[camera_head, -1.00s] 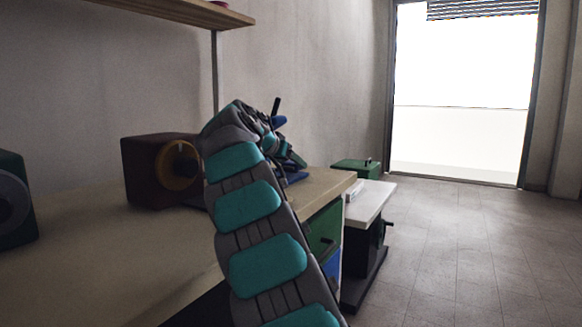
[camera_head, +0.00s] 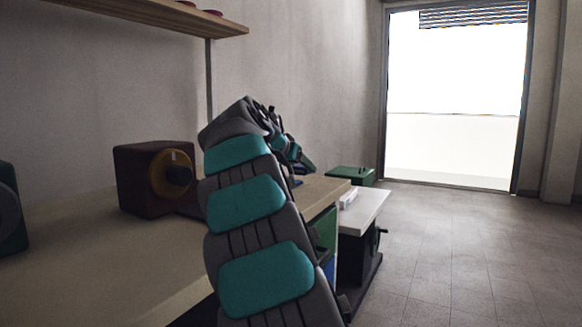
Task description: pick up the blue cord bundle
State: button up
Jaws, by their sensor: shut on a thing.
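My arm, grey with teal pads, rises from the bottom centre and bends over above the far end of the workbench (camera_head: 110,262). My gripper (camera_head: 273,115) is small and dark at the far end of the arm, mostly hidden behind the arm's upper bend. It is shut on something. The blue cord bundle is not clearly visible now; a blue piece showed beside the gripper a second ago. A small bit of blue (camera_head: 298,183) shows low behind the arm at the bench top, too small to identify.
A dark red box with a yellow ring (camera_head: 150,180) stands on the bench left of my arm. A shelf (camera_head: 150,17) hangs above. A white-topped side table (camera_head: 365,208) and a green case (camera_head: 350,176) are beyond the bench. The floor at right is clear.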

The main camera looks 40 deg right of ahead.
jog(key=s+d+r, duration=0.1)
jog(key=s, duration=0.9)
jog(key=shift+s+d, duration=0.25)
jog(key=shift+d, duration=0.05)
